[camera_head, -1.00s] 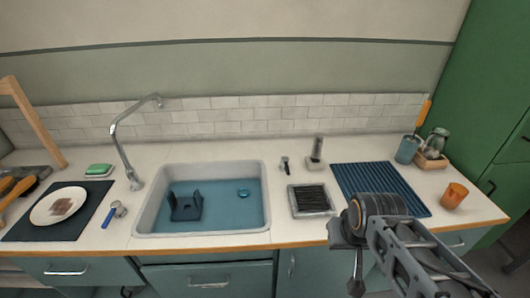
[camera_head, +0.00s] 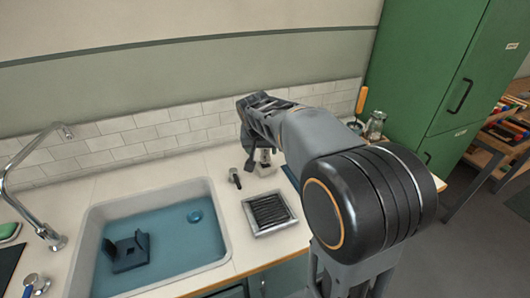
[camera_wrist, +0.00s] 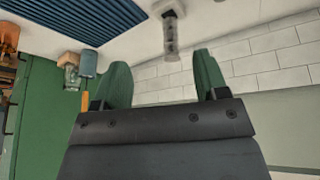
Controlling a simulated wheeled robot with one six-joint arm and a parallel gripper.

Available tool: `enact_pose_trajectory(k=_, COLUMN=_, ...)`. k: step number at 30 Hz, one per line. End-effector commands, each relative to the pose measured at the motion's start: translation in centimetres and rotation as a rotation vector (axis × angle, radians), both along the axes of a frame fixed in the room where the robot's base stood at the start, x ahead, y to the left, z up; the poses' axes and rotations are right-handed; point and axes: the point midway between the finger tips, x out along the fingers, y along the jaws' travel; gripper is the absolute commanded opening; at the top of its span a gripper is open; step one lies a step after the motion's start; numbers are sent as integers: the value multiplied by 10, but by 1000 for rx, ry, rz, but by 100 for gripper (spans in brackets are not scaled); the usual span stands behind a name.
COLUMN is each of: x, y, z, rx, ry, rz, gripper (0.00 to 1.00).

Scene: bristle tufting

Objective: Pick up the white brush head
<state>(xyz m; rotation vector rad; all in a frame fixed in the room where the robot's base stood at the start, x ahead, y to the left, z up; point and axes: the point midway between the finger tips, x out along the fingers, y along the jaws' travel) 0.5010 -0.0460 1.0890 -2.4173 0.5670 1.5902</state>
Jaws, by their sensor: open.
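My gripper (camera_wrist: 163,80) is open and empty, with two green fingers wide apart in the wrist view. Beyond the gap between the fingers, a grey upright post on a pale base (camera_wrist: 171,32) stands on the counter. In the head view, the same post (camera_head: 264,158) is partly hidden by my arm. A small dark piece with a pale end (camera_head: 235,178) lies left of it. A blue-handled brush with a pale head (camera_head: 36,284) is at the lower left. I cannot tell for certain which piece is the white brush head.
A framed tray with dark ridges (camera_head: 268,212) lies in front of the post. The sink (camera_head: 212,203) with a dark blue holder (camera_head: 127,252) is to the left. A glass jar (camera_head: 376,124) stands at the back right. The tiled wall (camera_head: 150,128) is close behind.

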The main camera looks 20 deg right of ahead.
Motion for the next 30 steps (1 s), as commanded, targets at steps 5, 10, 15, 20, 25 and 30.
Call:
enact_pose_trajectory(k=5, x=83, y=-23, z=-8, rx=-27, ry=-61, rz=-173, gripper=67)
enact_pose_trajectory(k=10, x=131, y=-40, z=-21, rx=-41, ry=-115, rz=-286, gripper=67)
enact_pose_trajectory(k=15, x=154, y=-50, z=-33, rx=-49, ry=-146, rz=-343, gripper=67)
enact_pose_trajectory(k=20, x=167, y=-62, z=-55, rx=-49, ry=-151, rz=-359, gripper=67)
enact_pose_trajectory(k=25, x=179, y=-73, z=-80, rx=-50, ry=-153, rz=-358, gripper=67)
enact_pose_trajectory(k=30, x=187, y=-80, z=-97, rx=-48, ry=-154, rz=-357, gripper=67)
